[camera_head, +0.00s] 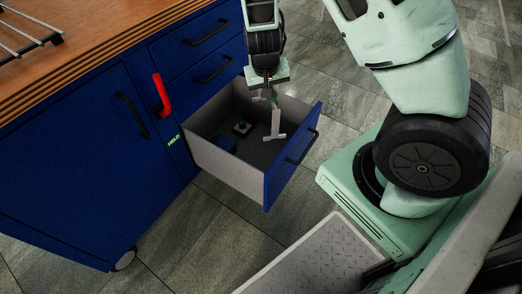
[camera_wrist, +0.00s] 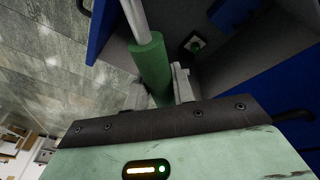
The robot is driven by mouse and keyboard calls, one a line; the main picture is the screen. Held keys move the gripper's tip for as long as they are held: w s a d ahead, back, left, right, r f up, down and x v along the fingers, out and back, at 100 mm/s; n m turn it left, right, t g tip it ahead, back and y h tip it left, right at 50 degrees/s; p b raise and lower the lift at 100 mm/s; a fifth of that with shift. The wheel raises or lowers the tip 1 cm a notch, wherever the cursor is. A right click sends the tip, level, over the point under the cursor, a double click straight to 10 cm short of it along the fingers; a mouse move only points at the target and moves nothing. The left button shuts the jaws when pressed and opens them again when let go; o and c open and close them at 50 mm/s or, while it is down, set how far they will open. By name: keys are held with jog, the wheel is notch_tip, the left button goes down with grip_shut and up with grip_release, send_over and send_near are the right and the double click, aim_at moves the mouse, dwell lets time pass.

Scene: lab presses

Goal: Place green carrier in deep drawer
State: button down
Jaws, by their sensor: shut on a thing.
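The green carrier (camera_wrist: 150,58) has a thick green grip with a pale rod running from it. In the head view, its grey T-shaped part (camera_head: 277,124) hangs below my gripper (camera_head: 267,91). My gripper, also in the wrist view (camera_wrist: 160,88), is shut on the green grip, with a pale finger on either side. The deep drawer (camera_head: 225,172) is the bottom one of the blue cabinet and is pulled open. The carrier shows within the drawer's outline, near its front right side. I cannot tell whether it touches the drawer floor.
A small dark block with a green top (camera_head: 242,128) and a blue box (camera_head: 224,143) lie in the drawer. They also show in the wrist view (camera_wrist: 194,43). Two upper drawers (camera_head: 205,68) are shut. A red lever (camera_head: 161,95) sticks out of the cabinet front beside the drawer.

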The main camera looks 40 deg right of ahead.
notch_tip(320, 180, down, 25)
jog(key=b, duration=1.1)
jog(key=c, duration=1.2)
grip_release()
jog(key=shift+f, duration=0.1)
jog(key=shift+o, duration=0.2)
